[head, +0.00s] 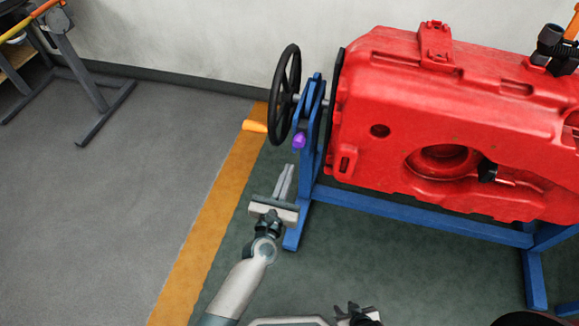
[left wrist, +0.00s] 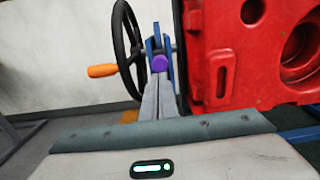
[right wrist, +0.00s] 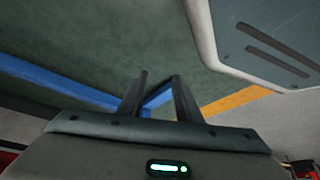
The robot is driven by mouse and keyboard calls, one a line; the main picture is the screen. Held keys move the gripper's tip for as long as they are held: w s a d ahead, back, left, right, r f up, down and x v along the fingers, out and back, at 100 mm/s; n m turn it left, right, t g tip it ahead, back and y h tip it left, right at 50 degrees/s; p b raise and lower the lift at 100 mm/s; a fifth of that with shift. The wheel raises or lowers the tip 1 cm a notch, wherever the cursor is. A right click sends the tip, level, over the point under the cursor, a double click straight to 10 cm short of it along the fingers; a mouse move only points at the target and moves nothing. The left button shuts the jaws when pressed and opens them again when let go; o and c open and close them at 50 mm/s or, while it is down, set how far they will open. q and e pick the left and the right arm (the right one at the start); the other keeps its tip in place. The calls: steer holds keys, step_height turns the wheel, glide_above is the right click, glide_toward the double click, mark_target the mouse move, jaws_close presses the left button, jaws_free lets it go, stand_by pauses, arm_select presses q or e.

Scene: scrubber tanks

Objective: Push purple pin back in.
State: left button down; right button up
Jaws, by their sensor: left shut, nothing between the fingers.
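The purple pin (head: 299,141) is a small rounded knob on the blue upright of the stand (head: 311,125), below the black handwheel's hub. It also shows in the left wrist view (left wrist: 159,63), just beyond my fingertips. My left gripper (head: 290,167) is shut and empty, its fingers pointing up toward the pin from just below it in the head view. Whether the fingertips touch the pin I cannot tell. The pin's shaft and hole are hidden. My right gripper (right wrist: 160,76) is open and empty, low over the floor, away from the pin.
A black handwheel (head: 285,95) with an orange handle (head: 255,126) stands left of the pin. A large red tank (head: 400,100) is mounted on the stand to the right. Open floor (head: 130,190) lies at left; a grey-legged table stands farther off.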

arm_select(q)
steer(key=v, duration=0.6)
steer(key=shift+b, duration=0.35)
arm_select(e)
steer(key=shift+s+d+f+g, duration=0.3)
steer(key=shift+s+d+f, duration=0.15)
steer(key=shift+s, duration=0.25)
arm_select(q)
steer(key=shift+f, duration=0.1)
arm_select(e)
steer(key=shift+w+r, duration=0.1)
steer(key=shift+w, duration=0.2)
